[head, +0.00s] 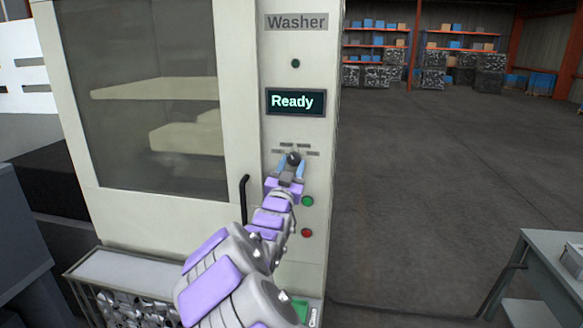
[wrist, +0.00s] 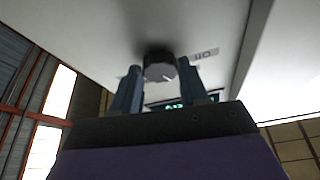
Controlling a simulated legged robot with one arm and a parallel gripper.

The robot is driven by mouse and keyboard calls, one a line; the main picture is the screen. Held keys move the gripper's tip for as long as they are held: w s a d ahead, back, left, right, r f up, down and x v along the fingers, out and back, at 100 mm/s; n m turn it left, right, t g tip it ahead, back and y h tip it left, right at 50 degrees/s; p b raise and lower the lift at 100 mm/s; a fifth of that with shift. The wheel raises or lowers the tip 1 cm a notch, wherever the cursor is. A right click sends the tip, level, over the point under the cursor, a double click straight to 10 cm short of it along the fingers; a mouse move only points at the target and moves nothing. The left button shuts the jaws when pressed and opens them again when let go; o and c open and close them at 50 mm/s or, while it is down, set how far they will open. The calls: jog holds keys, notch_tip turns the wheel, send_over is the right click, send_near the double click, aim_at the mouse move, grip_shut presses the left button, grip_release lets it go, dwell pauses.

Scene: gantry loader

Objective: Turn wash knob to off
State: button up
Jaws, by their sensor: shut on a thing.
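The dark round wash knob (head: 293,159) sits on the washer panel below the "Ready" display, with small labels around its upper side. My gripper (head: 289,172) reaches it from below, its two blue fingers on either side of the knob and shut on it. In the wrist view the knob (wrist: 160,68) shows between the fingertips of my gripper (wrist: 158,80). A pale pointer mark is on the knob's face, and a small label lies to its right. I cannot tell which setting the mark points to.
The lit display (head: 296,101) reads "Ready". A green button (head: 307,201) and a red button (head: 306,233) lie right of my arm. A black door handle (head: 244,200) stands close on the left. Open floor (head: 440,170) lies right of the washer; a grey table (head: 535,262) is at lower right.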

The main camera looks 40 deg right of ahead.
jog(key=shift+c, duration=1.2)
jog(key=shift+n, duration=0.3)
jog(key=n+t+y+p, duration=0.1)
jog(key=n+p, duration=0.1)
jog(key=n, duration=0.1)
jog(key=n+t+y+p, duration=0.2)
jog(key=n, duration=0.2)
jog(key=shift+s+d+r+p, duration=0.15)
jog(key=shift+d+p, duration=0.05)
jog(key=shift+p, duration=0.1)
jog(key=shift+s+n+t+y+p, duration=0.1)
jog(key=shift+n+t+y+p, duration=0.4)
jog(key=shift+n, duration=0.85)
jog(key=shift+n+t+y+p, duration=0.2)
jog(key=shift+n+y+p, duration=0.45)
jog(key=shift+n, duration=1)
